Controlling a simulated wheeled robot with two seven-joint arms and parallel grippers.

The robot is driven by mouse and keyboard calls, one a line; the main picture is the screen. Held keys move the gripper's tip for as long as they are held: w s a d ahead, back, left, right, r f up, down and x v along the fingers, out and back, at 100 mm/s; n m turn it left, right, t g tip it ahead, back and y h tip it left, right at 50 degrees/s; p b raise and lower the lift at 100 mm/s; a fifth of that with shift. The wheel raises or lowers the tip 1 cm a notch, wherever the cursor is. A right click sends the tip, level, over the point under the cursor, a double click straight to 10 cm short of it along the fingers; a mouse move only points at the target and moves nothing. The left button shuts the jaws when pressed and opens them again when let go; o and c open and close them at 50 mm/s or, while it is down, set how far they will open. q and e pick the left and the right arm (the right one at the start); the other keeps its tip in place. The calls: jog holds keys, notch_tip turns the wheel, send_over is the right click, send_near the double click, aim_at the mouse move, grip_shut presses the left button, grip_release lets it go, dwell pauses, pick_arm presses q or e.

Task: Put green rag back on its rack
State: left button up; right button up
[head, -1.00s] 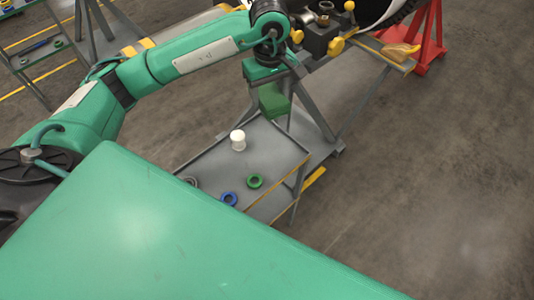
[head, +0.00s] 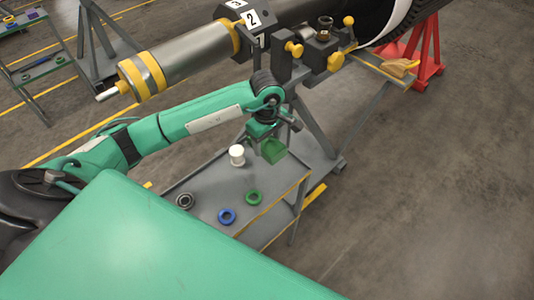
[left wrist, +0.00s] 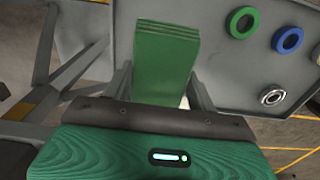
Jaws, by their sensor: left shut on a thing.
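The green rag (head: 273,151), a folded stack of green cloth, is in my left gripper (head: 266,138). It hangs over the far right part of the grey cart, beside the white cup. In the left wrist view the rag (left wrist: 166,58) stands out between the two grey fingers of my left gripper (left wrist: 163,85), which is shut on it. I cannot pick out the rag's rack for sure. My right gripper is not in view.
The grey cart (head: 210,200) carries a white cup (head: 237,155), a green ring (head: 254,198), a blue ring (head: 227,216) and a dark grey ring (head: 185,201). Behind it, a grey stand (head: 318,125) bears a rotor (head: 185,55). A red stand (head: 427,50) is farther right. Floor on the right is clear.

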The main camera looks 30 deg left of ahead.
pick_arm(q)
notch_tip(320, 180, down, 6)
jog(key=shift+f+p, duration=0.3)
jog(key=shift+f, duration=0.15)
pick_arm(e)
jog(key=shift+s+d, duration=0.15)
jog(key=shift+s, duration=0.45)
pick_arm(q)
jog(key=shift+f, duration=0.1)
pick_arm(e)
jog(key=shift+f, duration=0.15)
pick_arm(q)
jog(key=o, duration=0.9)
jog(key=shift+o, duration=0.2)
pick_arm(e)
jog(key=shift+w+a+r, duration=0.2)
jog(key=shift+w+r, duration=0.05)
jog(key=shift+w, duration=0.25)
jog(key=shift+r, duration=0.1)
